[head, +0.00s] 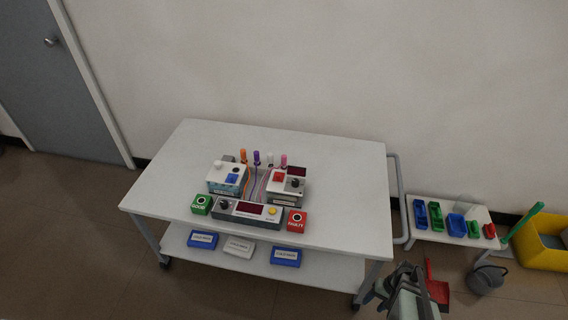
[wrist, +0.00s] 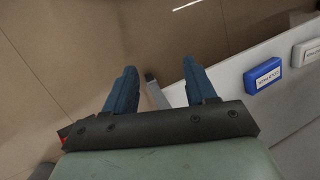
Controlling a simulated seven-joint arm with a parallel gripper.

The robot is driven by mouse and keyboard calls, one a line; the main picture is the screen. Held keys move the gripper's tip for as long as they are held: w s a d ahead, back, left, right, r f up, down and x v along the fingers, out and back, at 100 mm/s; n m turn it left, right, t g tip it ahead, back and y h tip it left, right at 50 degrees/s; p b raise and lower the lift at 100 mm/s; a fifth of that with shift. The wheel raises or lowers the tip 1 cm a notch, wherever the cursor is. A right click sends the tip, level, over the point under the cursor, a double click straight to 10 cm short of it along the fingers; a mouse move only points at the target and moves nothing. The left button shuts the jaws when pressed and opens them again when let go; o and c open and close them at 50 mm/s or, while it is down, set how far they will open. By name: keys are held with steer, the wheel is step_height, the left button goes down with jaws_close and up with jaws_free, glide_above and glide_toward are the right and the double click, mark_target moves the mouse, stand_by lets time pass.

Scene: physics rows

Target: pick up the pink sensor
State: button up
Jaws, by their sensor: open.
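The pink sensor (head: 284,159) is a small upright stick at the right end of a row of similar sensors, toward the back of the cart top (head: 345,165). A cable seems to run down from it; its lower part is partly hidden by the box in front. My gripper (wrist: 160,78) is open and empty in the wrist view, with two blue fingers spread over the floor beside the cart. In the head view my arm is at the bottom right, low and well away from the sensor. The sensor is not in the wrist view.
Orange (head: 243,156), purple (head: 256,158) and white (head: 270,159) sensors stand left of the pink one.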

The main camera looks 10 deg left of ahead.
steer(key=w+d+r+m+t+y, duration=0.1)
steer(key=w+d+r+t, duration=0.3)
steer(key=w+d, duration=0.6)
steer(key=w+d+r+t, duration=0.2)
steer(key=w+d+r, duration=0.4)
steer(key=w+d, duration=0.4)
steer(key=w+a+r+n, duration=0.1)
steer(key=w+a+r, duration=0.1)
steer(key=w+r, duration=0.35)
steer(key=w+a+r+n+y, duration=0.1)
steer(key=w+a+r, duration=0.1)
steer(key=w+r, duration=0.3)
steer(key=w+a+r+n, duration=0.1)
steer(key=w+a+r, duration=0.2)
steer(key=w, duration=0.4)
steer(key=w+a+r+n, duration=0.3)
steer(key=w+a+r, duration=0.1)
steer(key=a+r, duration=0.15)
step_height(320, 180, up, 8)
steer(key=r+n+g+h, duration=0.1)
steer(key=n+g+h, duration=0.35)
steer(key=n, duration=1.05)
glide_above(284, 156)
steer(key=t+h, duration=0.1)
step_height(284, 156, down, 14)
steer(key=shift+w+r, duration=0.1)
steer(key=shift+r, duration=0.1)
